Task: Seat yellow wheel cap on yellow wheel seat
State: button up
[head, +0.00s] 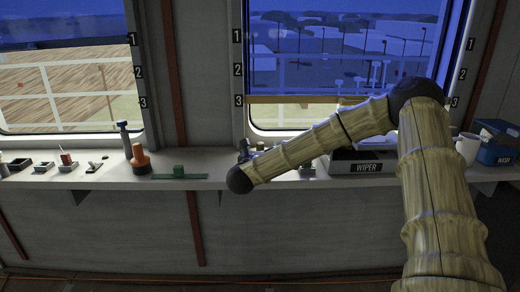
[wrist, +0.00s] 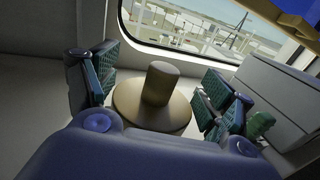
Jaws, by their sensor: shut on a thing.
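The yellow wheel cap (wrist: 128,113), a dull yellow-brown disc with a round knob on top, sits between the fingers of my gripper (wrist: 153,98) in the wrist view. The teal finger pads stand on its left and right sides, and the gripper is shut on it. The cap is over or on the pale shelf; I cannot tell whether it touches. The yellow wheel seat cannot be made out in either view. In the head view my arm hides most of the gripper and the cap.
The shelf (head: 222,184) runs under the windows. A grey WIPER box (head: 345,168), a white mug (head: 467,148) and a blue box (head: 497,152) stand right. An orange object (head: 139,160), a green block (head: 179,169) and several small trays stand left. A green piece (wrist: 260,124) is near the right finger.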

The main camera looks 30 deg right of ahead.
jog(key=shift+f+b, duration=0.35)
jog(key=shift+f, duration=0.1)
dwell(0.4)
jog(key=o, duration=1.1)
jog(key=v, duration=1.2)
dwell(0.6)
